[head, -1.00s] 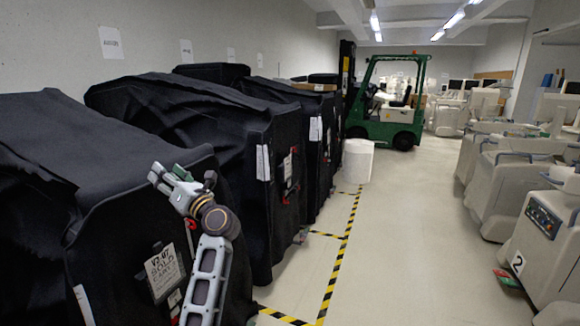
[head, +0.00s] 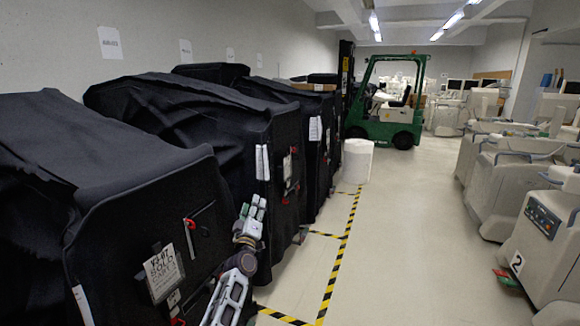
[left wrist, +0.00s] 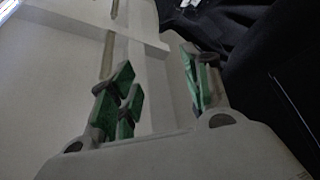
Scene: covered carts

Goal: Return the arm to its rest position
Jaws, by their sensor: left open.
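My left gripper (head: 254,207) is in the lower left-middle of the head view, pointing up in front of the black covered carts. Its fingers with green pads stand apart in the left wrist view (left wrist: 160,92), with nothing between them. My right gripper shows in no view.
More black covered carts (head: 215,110) line the left wall. Yellow-black floor tape (head: 340,255) runs along the aisle. A white cylinder (head: 357,161) and a green forklift (head: 388,112) stand farther back. Beige machines (head: 545,240) line the right side. The middle floor (head: 410,240) is clear.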

